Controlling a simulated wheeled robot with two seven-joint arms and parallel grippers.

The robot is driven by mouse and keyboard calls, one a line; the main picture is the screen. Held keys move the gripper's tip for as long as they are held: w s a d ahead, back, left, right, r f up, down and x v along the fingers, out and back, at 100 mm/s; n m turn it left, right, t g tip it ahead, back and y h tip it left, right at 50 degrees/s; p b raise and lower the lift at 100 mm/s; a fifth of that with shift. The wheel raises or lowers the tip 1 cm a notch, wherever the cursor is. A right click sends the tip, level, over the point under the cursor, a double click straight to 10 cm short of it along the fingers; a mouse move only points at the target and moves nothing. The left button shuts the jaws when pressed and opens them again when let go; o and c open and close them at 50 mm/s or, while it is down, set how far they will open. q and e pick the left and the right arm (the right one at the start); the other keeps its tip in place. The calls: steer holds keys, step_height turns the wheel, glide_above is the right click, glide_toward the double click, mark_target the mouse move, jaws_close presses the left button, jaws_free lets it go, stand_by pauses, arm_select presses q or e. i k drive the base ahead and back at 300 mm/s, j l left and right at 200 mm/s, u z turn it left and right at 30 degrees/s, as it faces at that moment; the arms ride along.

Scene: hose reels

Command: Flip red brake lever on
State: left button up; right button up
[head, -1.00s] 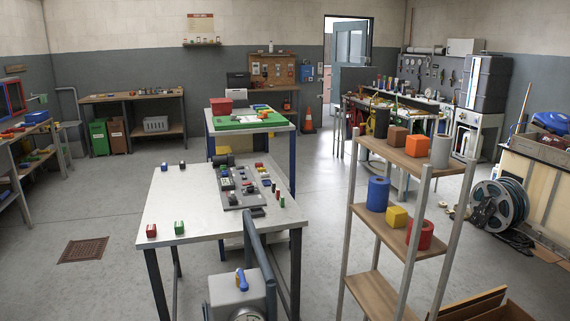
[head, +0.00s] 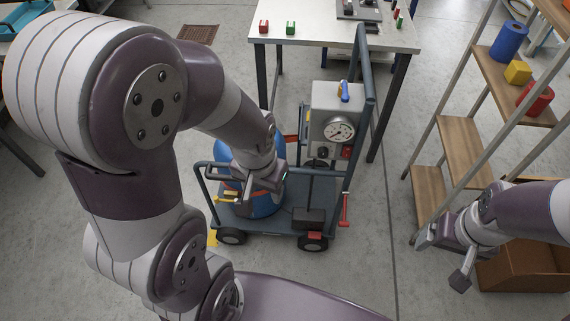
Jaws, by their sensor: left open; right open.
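A small cart (head: 330,190) with dark rails stands on the floor in the middle of the head view. A thin red lever (head: 345,209) hangs at its right side; a red piece (head: 315,235) sits by its front right wheel. Another red part shows at the left of the gauge box (head: 332,128). I cannot tell for sure which is the brake lever. My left gripper (head: 259,192) is open over the cart's left part, in front of a blue and red tank (head: 268,205), which it partly hides. My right gripper (head: 448,262) is open and empty at the right, away from the cart.
A white table (head: 330,32) with small blocks stands behind the cart. A wooden shelf (head: 462,150) with coloured objects stands at the right, and a brown box (head: 525,262) lies below it near my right gripper. Floor between cart and shelf is clear.

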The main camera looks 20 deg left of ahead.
mark_target(343, 223)
steer(key=z, duration=1.7)
steer(key=k+j, duration=0.4)
steer(key=j, duration=0.25)
